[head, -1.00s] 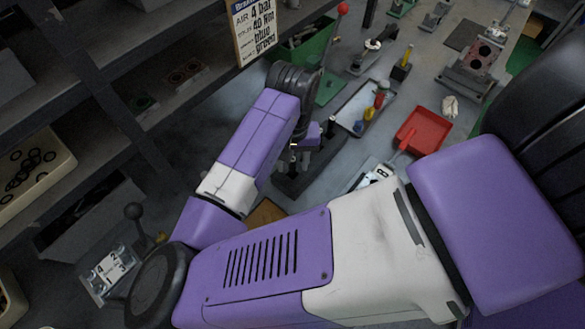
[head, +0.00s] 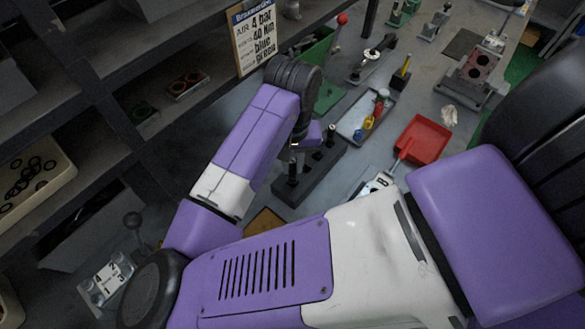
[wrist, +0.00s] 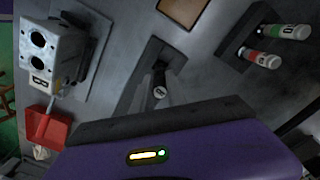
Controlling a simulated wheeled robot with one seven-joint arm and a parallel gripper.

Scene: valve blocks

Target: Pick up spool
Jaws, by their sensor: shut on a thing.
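Behind the spool lies a long dark block (wrist: 150,62). In the head view the dark block (head: 316,178) lies on the grey bench, with several dark upright pieces on it. My arm and wrist hide most of the gripper there, just above the block's back left side. I cannot make out the held spool in the head view.
A grey tray (head: 352,128) with coloured bottles and a red dustpan (head: 425,140) lie right of the block. A valve block (head: 475,68) stands farther back. A sign (head: 256,38) and dark shelving (head: 95,105) border the left. The wrist view shows two banded tubes (wrist: 275,48) at right.

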